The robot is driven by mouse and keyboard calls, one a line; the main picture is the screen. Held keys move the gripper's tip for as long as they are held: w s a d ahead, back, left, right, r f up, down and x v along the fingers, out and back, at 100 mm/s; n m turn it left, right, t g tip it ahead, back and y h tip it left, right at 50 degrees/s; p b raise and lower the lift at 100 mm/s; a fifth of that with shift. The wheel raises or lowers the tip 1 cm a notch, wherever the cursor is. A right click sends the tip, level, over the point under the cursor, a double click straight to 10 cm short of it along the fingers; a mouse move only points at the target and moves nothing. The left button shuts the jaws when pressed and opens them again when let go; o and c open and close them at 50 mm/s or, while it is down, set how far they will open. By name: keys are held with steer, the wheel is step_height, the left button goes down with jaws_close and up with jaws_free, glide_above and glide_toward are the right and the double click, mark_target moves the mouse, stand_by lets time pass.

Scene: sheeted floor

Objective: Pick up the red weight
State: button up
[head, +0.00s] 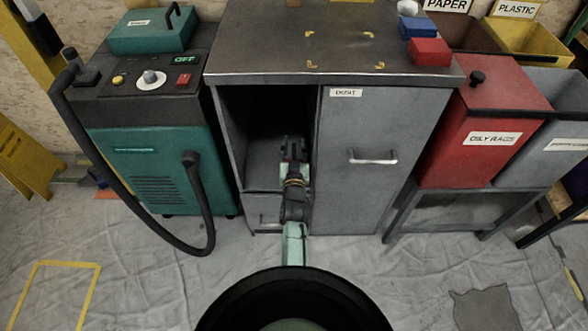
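A red block (430,51), the only small loose red thing I see, sits on the right end of the metal cabinet's top (260,55), in front of a blue block (418,26). I take it to be the red weight. My gripper (293,143) is at the opening of the cabinet's left compartment (262,120), lower and to the left of the red block and well apart from it. The gripper is dark and small in the view. I cannot tell whether its fingers are open or shut, and I see nothing held in it.
The cabinet's right door (362,150) is shut, with a handle. A teal machine (150,160) with a black hose stands left. A red oily-rags bin (480,125) and a grey bin (553,120) stand right. Yellow corner marks frame clear space on the cabinet top.

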steer(key=shift+w+b, duration=0.3)
steer(key=shift+w, duration=0.85)
jaws_close()
steer(key=shift+r, duration=0.25)
